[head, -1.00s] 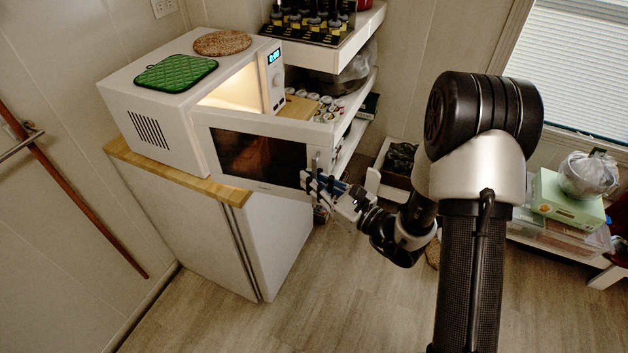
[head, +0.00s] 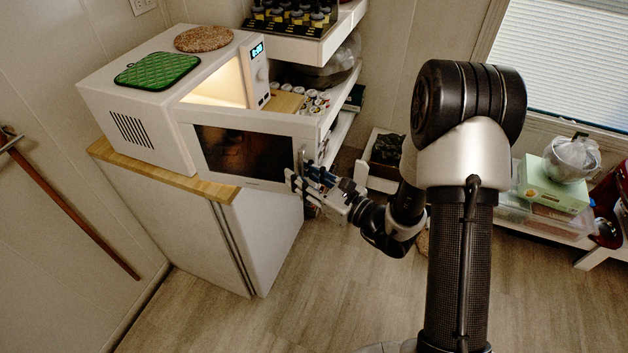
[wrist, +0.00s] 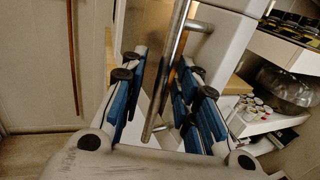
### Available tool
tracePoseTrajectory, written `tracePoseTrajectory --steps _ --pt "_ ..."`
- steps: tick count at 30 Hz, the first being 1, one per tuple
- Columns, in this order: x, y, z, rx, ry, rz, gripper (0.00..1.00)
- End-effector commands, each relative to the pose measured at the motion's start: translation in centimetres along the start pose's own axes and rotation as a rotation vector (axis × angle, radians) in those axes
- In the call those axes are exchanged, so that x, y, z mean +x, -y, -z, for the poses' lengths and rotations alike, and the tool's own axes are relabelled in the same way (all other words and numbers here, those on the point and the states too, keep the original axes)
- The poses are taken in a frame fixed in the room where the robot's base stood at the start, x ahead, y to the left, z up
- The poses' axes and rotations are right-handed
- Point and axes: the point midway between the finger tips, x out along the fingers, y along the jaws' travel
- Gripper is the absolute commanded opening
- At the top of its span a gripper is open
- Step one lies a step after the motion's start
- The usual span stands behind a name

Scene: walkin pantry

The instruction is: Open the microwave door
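The white microwave (head: 155,107) stands on a wooden-topped white cabinet. Its door (head: 250,154), with a dark window, stands swung out from the lit cavity (head: 222,86). My gripper (head: 308,180) is at the free right-hand edge of the door, by its handle. In the wrist view, the metal bar handle (wrist: 171,62) runs between the two blue-padded fingers of my gripper (wrist: 163,62). The fingers stand apart, with gaps visible beside the bar. Whether either finger touches the bar is not clear.
A green potholder (head: 157,71) and a round woven mat (head: 203,39) lie on the microwave. A shelf with jars and bottles (head: 290,15) stands right behind it. The white cabinet (head: 180,215) is below. The floor (head: 330,290) in front is clear.

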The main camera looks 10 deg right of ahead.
Motion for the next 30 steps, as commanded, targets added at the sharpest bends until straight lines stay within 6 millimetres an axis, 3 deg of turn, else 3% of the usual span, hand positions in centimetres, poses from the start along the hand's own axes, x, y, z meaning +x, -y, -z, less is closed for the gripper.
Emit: tracePoseTrajectory --steps 16,21,30 --pt "-10.2 0.2 0.0 0.002 0.000 0.008 0.29" --pt "-11.5 0.1 0.0 0.001 0.000 0.004 0.29" --pt "-11.7 0.0 0.0 0.001 0.000 0.001 0.29"
